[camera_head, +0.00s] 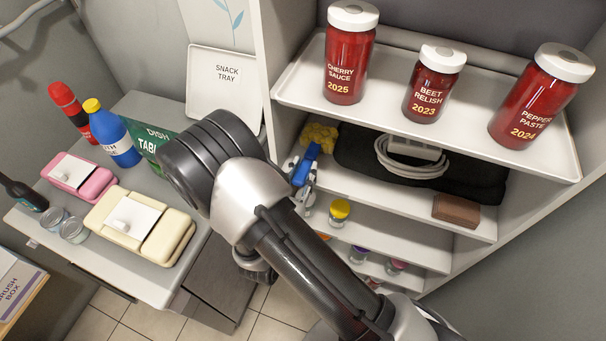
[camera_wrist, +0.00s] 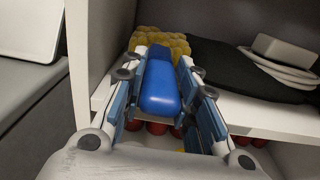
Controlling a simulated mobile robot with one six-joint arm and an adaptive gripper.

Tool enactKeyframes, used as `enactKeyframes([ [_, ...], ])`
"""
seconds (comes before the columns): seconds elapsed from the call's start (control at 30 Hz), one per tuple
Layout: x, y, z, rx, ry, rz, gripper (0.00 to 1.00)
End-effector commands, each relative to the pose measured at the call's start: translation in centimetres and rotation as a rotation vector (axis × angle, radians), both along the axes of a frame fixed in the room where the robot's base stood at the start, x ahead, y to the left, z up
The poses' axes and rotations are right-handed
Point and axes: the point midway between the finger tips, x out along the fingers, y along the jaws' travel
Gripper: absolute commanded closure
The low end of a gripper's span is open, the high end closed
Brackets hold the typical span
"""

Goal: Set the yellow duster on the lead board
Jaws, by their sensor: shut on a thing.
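The yellow duster has a knobbly yellow head (camera_head: 319,136) and a blue handle (camera_head: 305,166). My gripper (camera_head: 304,176) is shut on the blue handle, at the left end of the shelf board. In the wrist view the handle (camera_wrist: 160,85) lies between the two fingers and the yellow head (camera_wrist: 172,43) points away from me. The board with the lead (camera_head: 350,183) is the white shelf below the jars. A coiled grey lead (camera_head: 410,165) lies on it on a black cloth (camera_head: 480,182). The head is over or on the board's left end; I cannot tell whether it touches.
A brown block (camera_head: 456,209) sits at the board's right front. Above is a tray (camera_head: 440,125) with three red jars. Lower shelves hold small lidded jars (camera_head: 339,212). The cabinet's left side wall (camera_head: 270,60) stands close to my gripper. Bare board shows along the front edge.

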Motion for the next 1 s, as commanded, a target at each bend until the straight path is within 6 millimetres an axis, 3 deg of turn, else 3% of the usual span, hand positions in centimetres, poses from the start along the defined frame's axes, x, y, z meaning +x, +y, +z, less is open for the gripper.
enactKeyframes([
  [0.37, 0.02, 0.03, -0.5, 0.001, -0.003, 0.0, 1.0],
  [0.4, 0.02, 0.02, -0.51, 0.001, -0.001, 0.0, 0.71],
  [0.7, 0.02, 0.02, -0.43, 0.001, -0.001, 0.0, 0.52],
  [1.0, 0.02, 0.02, -0.32, 0.001, -0.001, 0.0, 0.52],
])
